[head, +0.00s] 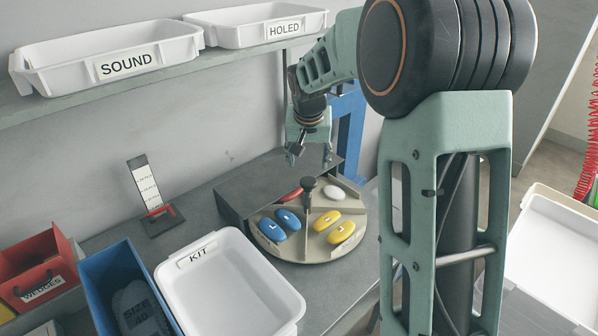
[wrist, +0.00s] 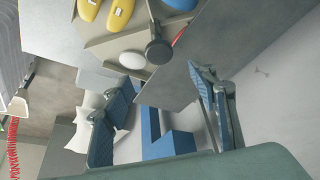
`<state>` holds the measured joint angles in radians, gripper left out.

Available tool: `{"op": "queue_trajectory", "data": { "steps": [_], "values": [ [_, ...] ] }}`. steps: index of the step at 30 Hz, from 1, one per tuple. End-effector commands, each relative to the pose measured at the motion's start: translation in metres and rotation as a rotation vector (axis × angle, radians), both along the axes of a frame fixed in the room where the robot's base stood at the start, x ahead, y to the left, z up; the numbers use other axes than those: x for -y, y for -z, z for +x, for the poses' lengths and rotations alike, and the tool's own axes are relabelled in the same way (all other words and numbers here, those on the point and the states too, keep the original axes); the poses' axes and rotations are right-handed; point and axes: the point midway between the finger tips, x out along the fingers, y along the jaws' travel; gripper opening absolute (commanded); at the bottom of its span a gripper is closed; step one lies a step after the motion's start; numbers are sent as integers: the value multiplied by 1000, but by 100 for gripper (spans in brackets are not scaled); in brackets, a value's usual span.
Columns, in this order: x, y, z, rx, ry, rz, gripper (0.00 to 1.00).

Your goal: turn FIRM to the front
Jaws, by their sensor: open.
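The round beige carousel (head: 300,255) stands on the grey bench, split by dividers, with a dark knob (head: 308,188) at its centre. Two blue insoles (head: 272,230) lie front left and two yellow insoles (head: 334,227) front right. A white piece (head: 335,192) sits at the back right and a red piece (head: 291,195) at the back left, partly hidden by the grey cover. I read no FIRM label. My gripper (head: 310,159) is open and empty above the carousel's back. In the wrist view its fingers (wrist: 160,92) are apart, with the knob (wrist: 158,51) beyond them.
A grey cover (head: 250,190) stands behind the carousel. The white KIT tray (head: 290,300) is at its front left, beside a blue bin (head: 95,280) and a red WEDGES box (head: 25,265). SOUND and HOLED trays (head: 190,40) sit on the shelf above. A blue frame (head: 350,130) stands behind my gripper.

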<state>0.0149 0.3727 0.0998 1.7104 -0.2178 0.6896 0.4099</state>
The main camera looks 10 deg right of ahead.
Motion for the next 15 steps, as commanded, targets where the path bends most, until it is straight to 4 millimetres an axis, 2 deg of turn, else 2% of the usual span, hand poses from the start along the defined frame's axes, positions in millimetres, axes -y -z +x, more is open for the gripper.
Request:
{"op": "queue_trajectory", "data": {
  "steps": [5, 15],
  "values": [
    [2, 21, 7, -7, 0, -1, 54],
    [6, 77, 30, -5, -1, 0, 54]
  ]
}}
